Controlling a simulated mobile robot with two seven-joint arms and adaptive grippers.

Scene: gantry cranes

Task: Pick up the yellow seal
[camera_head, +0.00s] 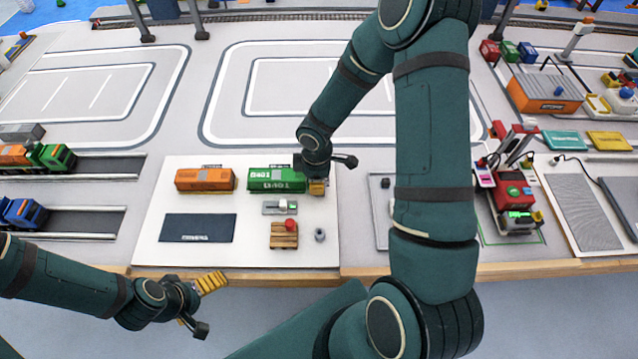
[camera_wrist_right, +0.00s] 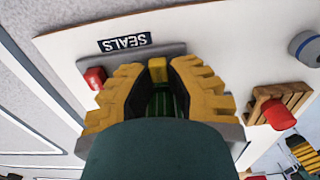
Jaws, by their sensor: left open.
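The yellow seal (camera_wrist_right: 157,70) is a small block at the grey seal tray (camera_wrist_right: 170,50), in the right wrist view. The fingers of my right gripper (camera_wrist_right: 158,78) stand on both sides of it. I cannot tell whether the pads touch it. A green shape shows between the fingers. In the head view my right gripper (camera_head: 316,187) is low over the white board, right of the green container (camera_head: 276,180), and hides the tray and seal. My left gripper (camera_head: 203,300) is open and empty, in front of the table edge.
A red seal (camera_wrist_right: 94,77) sits beside the left finger in the wrist view. A pallet with a red piece (camera_head: 284,235) and a grey cylinder (camera_head: 320,235) stand nearby. An orange container (camera_head: 205,179) and a dark mat (camera_head: 198,228) lie left. My right arm covers the middle.

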